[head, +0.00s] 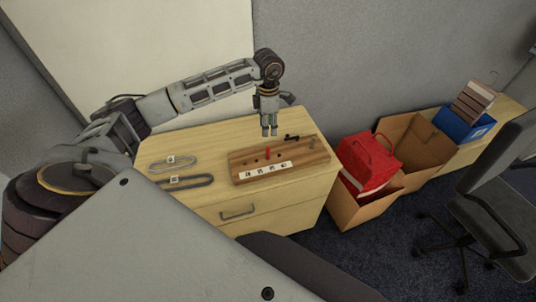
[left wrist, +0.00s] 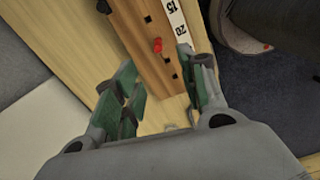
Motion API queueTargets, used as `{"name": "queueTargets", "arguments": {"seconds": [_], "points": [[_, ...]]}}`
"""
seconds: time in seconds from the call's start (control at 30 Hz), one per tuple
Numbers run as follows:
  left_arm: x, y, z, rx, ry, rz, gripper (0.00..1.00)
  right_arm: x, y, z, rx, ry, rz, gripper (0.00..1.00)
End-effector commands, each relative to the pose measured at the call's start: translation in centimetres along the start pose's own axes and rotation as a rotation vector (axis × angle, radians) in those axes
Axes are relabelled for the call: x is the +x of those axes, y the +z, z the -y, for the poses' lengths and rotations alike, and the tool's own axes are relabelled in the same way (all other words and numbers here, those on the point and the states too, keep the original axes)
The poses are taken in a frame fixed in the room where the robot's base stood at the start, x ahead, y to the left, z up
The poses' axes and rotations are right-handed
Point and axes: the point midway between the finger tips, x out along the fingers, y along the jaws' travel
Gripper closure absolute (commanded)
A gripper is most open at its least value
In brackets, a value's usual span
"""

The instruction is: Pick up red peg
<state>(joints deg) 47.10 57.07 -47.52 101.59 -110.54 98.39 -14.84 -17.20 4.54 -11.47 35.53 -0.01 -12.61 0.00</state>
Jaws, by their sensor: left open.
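The red peg (head: 268,152) stands upright in a hole of the wooden board (head: 305,158), which lies on a pale wooden cabinet. In the left wrist view the peg (left wrist: 157,45) shows as a small red piece near the row of dark holes. My left gripper (head: 269,132) hangs pointing down just above and behind the peg, apart from it. In the left wrist view its green-padded fingers (left wrist: 160,92) are spread with nothing between them but the board below. My right gripper is not in view.
A black piece (head: 292,137) lies at the board's back edge. Two looped tools (head: 185,181) with white tags lie left of the board. Right of the cabinet stand a red bag (head: 369,160) in a box, a cardboard box (head: 425,150), a blue bin (head: 462,127) and a chair (head: 500,190).

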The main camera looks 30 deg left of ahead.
Motion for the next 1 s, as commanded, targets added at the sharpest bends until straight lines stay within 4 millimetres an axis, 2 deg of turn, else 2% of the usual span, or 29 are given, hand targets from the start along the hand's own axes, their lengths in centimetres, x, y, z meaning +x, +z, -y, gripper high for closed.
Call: {"name": "queueTargets", "arguments": {"seconds": [0.47, 0.67, 1.0], "points": [[0.6, -0.1, 0.0, -0.001, 0.0, -0.003, 0.58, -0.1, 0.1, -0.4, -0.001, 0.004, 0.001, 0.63], [2.6, -0.1, 0.0, -0.001, -0.002, -0.002, 0.58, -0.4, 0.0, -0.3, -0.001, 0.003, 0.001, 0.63], [7.0, 0.0, 0.0, -0.001, -0.002, -0.002, 0.58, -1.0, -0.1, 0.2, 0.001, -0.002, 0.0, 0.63]]}}
